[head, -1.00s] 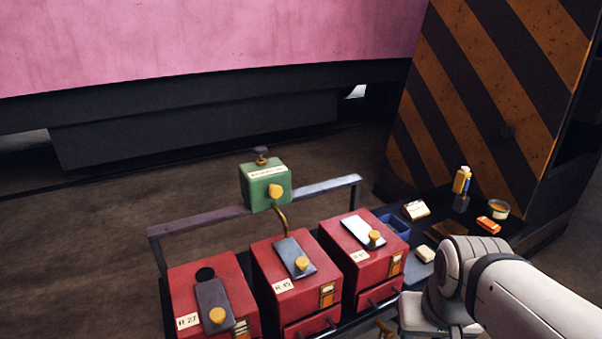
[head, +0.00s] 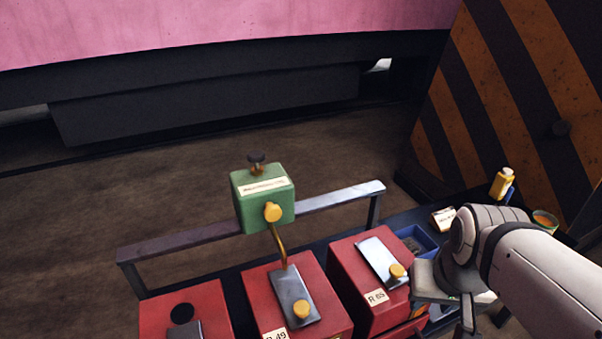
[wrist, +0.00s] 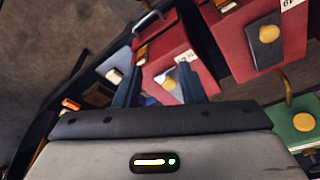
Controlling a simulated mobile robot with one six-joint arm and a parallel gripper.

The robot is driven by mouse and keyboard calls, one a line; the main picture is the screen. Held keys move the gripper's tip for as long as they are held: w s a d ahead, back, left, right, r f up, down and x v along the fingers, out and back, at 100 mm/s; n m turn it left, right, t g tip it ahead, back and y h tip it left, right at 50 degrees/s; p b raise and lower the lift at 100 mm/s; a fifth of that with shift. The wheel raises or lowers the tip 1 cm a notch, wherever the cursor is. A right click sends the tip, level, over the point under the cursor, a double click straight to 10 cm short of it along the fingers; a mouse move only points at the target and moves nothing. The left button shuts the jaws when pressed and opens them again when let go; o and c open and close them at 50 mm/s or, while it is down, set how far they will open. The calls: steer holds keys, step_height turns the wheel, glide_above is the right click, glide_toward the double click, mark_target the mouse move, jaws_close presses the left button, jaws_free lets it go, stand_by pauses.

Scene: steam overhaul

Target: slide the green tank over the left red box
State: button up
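The green tank (head: 263,210) sits on a metal rail behind the row of red boxes, roughly behind the middle box. It has a dark knob on top, a yellow knob in front and a bent brass pipe pointing down. It also shows at the right of the wrist view (wrist: 303,146). The left red box (head: 208,302) is at the bottom left, partly cut off, with a round dark hole in its top and a grey plate in front of the hole. My gripper (wrist: 157,82) is open and empty; its fingers appear over the right red box. The tank is well apart from it.
The middle red box (head: 318,277), labelled R 49, and right red box (head: 345,257) have grey plates with yellow knobs. A blue tray (head: 425,240), yellow bottle (head: 502,182) and round tin (head: 545,220) stand at the right, near a striped panel (head: 520,90). The rail (head: 340,197) runs leftward, clear.

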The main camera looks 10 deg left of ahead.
steer(key=shift+o, duration=0.8)
steer(key=shift+w+a+f, duration=0.15)
steer(key=shift+w, duration=0.05)
steer(key=shift+o, duration=1.4)
steer(key=w+a+f+n+t+y+b, duration=0.1)
steer(key=w+a+f+t+b, duration=0.1)
steer(key=w+a+f+b, duration=0.1)
steer(key=w+a+b, duration=0.1)
steer(key=w, duration=0.1)
steer(key=shift+w+a+f+n+t, duration=0.15)
steer(key=shift+w+a+n+t, duration=0.15)
steer(key=shift+w+a+n, duration=0.1)
steer(key=n+t+y+b, duration=0.5)
steer(key=t+y+b, duration=0.4)
steer(key=t+b, duration=0.1)
glide_toward(274, 214)
steer(key=x, duration=0.3)
steer(key=shift+w+a+r+p, duration=0.2)
steer(key=shift+r+p, duration=0.15)
steer(key=shift+p, duration=0.5)
steer(key=p+x, duration=0.2)
steer(key=p, duration=0.5)
steer(key=shift+w+f, duration=0.1)
steer(key=shift+w, duration=0.05)
steer(key=shift+f+p+x, duration=0.1)
steer(key=shift+p+x, duration=0.1)
steer(key=shift+x, duration=1)
steer(key=shift+f+p+x, duration=0.15)
steer(key=shift+p+x, duration=0.05)
steer(key=shift+x, duration=1)
